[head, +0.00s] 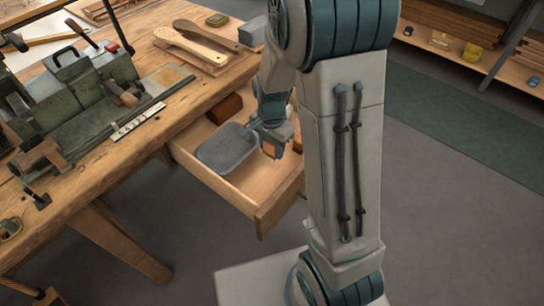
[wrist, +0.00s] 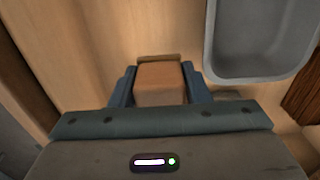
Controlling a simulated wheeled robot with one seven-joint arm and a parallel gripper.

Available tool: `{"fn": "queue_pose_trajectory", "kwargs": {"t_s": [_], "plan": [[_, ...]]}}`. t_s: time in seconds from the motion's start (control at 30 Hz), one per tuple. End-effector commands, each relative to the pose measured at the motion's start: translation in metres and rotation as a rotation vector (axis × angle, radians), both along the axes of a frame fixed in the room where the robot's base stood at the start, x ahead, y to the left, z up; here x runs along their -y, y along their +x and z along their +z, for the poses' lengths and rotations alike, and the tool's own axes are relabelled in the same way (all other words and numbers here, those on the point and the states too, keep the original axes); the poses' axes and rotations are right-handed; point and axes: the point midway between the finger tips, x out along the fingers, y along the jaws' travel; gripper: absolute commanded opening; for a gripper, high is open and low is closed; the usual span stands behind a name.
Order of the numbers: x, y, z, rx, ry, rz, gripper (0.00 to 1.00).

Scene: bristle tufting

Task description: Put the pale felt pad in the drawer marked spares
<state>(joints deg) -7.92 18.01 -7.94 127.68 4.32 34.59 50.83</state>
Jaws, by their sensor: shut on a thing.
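My gripper (wrist: 160,86) is shut on a tan-brown block (wrist: 160,75). I cannot tell whether this block is the pale felt pad, and I see no other thing that is clearly that pad. In the head view my gripper (head: 272,138) is low over the open drawer (head: 245,193), to the right of a grey tray (head: 226,150) inside it. The held block shows there as a small orange-brown patch (head: 269,150). I cannot tell whether it touches the drawer floor. No marking on the drawer is readable.
The grey tray's rim (wrist: 211,50) lies just right of the fingers in the wrist view. A dark brown block (head: 225,108) sits at the drawer's back. The workbench (head: 150,165) holds a green machine (head: 80,95) and wooden brush bodies (head: 190,45). Bare floor lies in front.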

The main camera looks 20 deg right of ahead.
Motion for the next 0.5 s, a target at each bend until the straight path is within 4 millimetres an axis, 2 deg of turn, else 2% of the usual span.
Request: {"fn": "queue_pose_trajectory", "kwargs": {"t_s": [0.17, 0.37, 0.5], "plan": [[0.002, -0.004, -0.010, 0.000, 0.000, 0.000, 0.17], [0.002, -0.004, -0.040, -0.001, -0.001, 0.000, 0.17], [0.002, -0.003, -0.042, 0.001, 0.000, 0.001, 0.17]]}}
